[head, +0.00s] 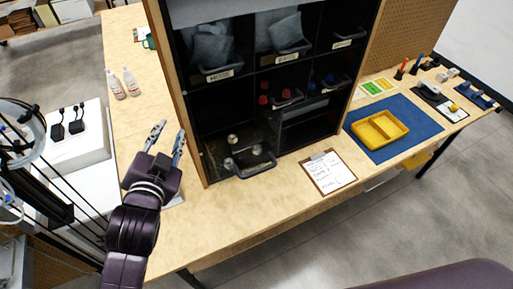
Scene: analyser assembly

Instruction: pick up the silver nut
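Three small silver pieces that look like nuts lie in the lower left compartment of the dark shelf unit (262,91): one silver nut (232,138) at the back, one (256,149) to the right, and one (228,163) near the front left. They are too small to make out in detail. A clear-fronted bin (262,168) sits around or beside them. My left gripper (169,128) is open and empty, left of the shelf's side panel, above the wooden table. It is apart from the nuts. My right gripper is not in view.
The shelf's wooden side panel (172,75) stands between my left gripper and the compartment. Red and blue parts fill bins above. A clipboard (329,172) lies right of the shelf, with a yellow tray (378,131) on a blue mat (425,124). The table front (235,222) is clear.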

